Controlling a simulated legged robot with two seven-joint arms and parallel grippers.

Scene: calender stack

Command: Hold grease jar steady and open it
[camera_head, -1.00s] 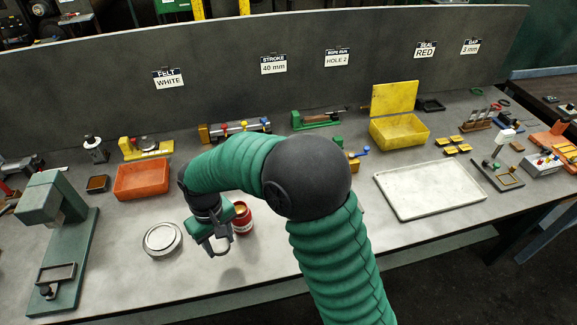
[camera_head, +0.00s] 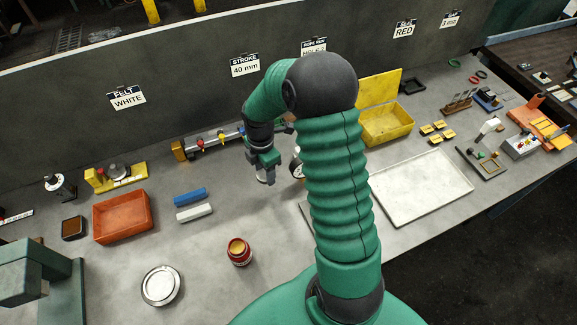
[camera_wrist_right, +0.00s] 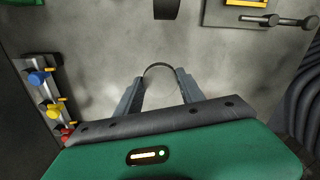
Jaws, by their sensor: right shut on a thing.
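The grease jar (camera_head: 239,251) is a small red jar standing upright on the bench, its top open and yellow grease showing. A round silver lid (camera_head: 162,286) lies flat on the bench to its left, apart from the jar. My right gripper (camera_head: 266,176) is beyond the jar and to its right, away from both jar and lid. In the wrist view, its two grey fingers (camera_wrist_right: 160,90) are spread around a thin, dark, curved-edged thing (camera_wrist_right: 160,66), whose identity I cannot tell. My left gripper is not in view.
An orange tray (camera_head: 123,217), blue block (camera_head: 190,197) and white block (camera_head: 194,212) lie left of my right gripper. A valve block (camera_head: 212,141) is behind it. A white tray (camera_head: 420,187) and yellow box (camera_head: 386,124) are right. Bench around the jar is clear.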

